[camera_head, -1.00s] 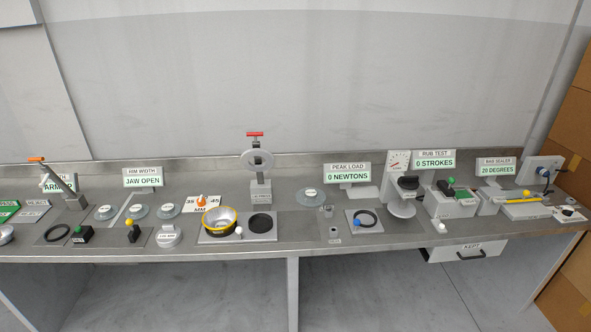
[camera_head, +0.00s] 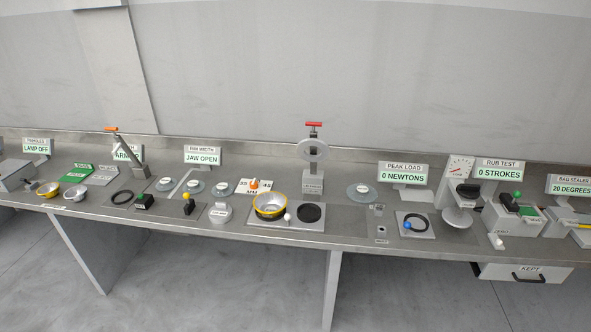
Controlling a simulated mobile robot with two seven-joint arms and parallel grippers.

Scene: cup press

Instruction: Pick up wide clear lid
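Several flat, see-through grey-blue discs with small white labels lie on the steel bench. The largest-looking disc (camera_head: 361,192) lies alone right of the red-topped stand, below and left of the PEAK LOAD sign. Three smaller discs lie in a row under the RIM WIDTH sign: a left one (camera_head: 165,185), a middle one (camera_head: 194,187) and a right one (camera_head: 222,189). Their labels are too small to read, so I cannot tell for sure which is the wide clear lid. Neither of my grippers is in view.
A yellow-rimmed bowl (camera_head: 269,206) sits on a plate beside a black round pad (camera_head: 309,213). A stand with a red handle (camera_head: 313,152) rises behind. Bare steel (camera_head: 345,222) lies in front of the largest disc.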

